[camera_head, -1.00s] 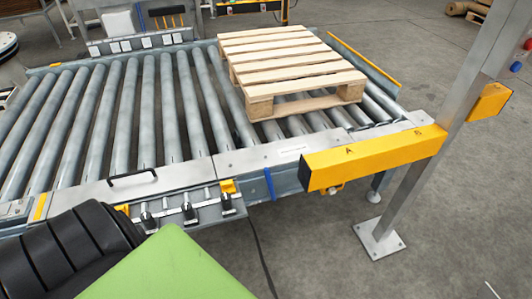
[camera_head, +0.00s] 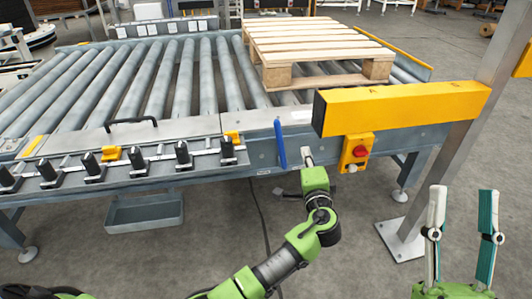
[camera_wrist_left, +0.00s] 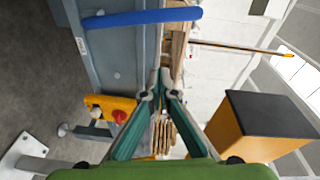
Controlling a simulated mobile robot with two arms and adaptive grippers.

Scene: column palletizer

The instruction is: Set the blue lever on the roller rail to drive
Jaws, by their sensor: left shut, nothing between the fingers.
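The blue lever (camera_head: 280,143) is a flat blue bar on the near side of the roller rail (camera_head: 210,166). It stands close to upright in the head view. In the left wrist view, which is turned sideways, the blue lever (camera_wrist_left: 142,18) lies across the top. My left gripper (camera_head: 308,154) is just right of the lever, apart from it. Its fingers (camera_wrist_left: 160,84) are shut and empty in the left wrist view. My right gripper (camera_head: 462,215) is raised at the right, its two fingers apart and empty.
A yellow box with a red button (camera_head: 358,153) is just right of my left gripper. A yellow beam (camera_head: 400,108) overhangs it, with a metal post (camera_head: 455,150) at the right. A wooden pallet (camera_head: 315,45) rests on the rollers. Black-knobbed clamps (camera_head: 135,158) line the left front.

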